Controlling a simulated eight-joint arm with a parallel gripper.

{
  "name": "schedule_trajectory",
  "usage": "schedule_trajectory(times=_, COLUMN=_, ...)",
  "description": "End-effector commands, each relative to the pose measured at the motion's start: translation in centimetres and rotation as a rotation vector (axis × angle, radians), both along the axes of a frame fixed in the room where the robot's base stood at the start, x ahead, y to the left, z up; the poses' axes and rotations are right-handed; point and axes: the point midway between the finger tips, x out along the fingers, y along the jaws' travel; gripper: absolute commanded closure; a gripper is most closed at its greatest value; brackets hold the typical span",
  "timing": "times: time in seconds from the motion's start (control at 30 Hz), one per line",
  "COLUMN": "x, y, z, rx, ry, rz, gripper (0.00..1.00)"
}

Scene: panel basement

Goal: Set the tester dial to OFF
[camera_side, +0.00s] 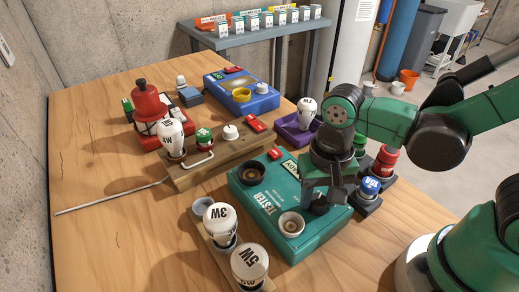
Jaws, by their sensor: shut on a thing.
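The teal tester (270,217) lies on the wooden table with its white lettering facing up. It has a dark round socket (251,172) at its upper left and a pale round socket (291,224) near its front. My gripper (322,196) comes down over the tester's right part. Its jaws are shut on the dark dial (319,206), which is mostly hidden by the fingers. I cannot read the dial's setting or any marks around it.
White bulbs marked 3W (220,220) and 5W (250,262) stand close in front of the tester. A wooden board (215,160) with a bulb and handle lies behind it. Blue (370,186) and red (385,160) capped parts stand close at the right. The table's left is mostly clear.

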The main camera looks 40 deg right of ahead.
Motion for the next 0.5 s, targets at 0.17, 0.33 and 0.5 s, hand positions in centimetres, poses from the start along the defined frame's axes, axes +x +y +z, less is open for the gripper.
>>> schedule_trajectory(times=0.17, x=0.01, y=0.02, z=0.00, rx=0.001, ry=0.002, rz=0.086, gripper=1.00)
schedule_trajectory(times=0.33, x=0.01, y=0.02, z=-0.01, rx=0.001, ry=0.002, rz=0.219, gripper=1.00)
schedule_trajectory(times=0.5, x=0.01, y=0.02, z=-0.01, rx=0.000, ry=0.002, rz=0.379, gripper=1.00)
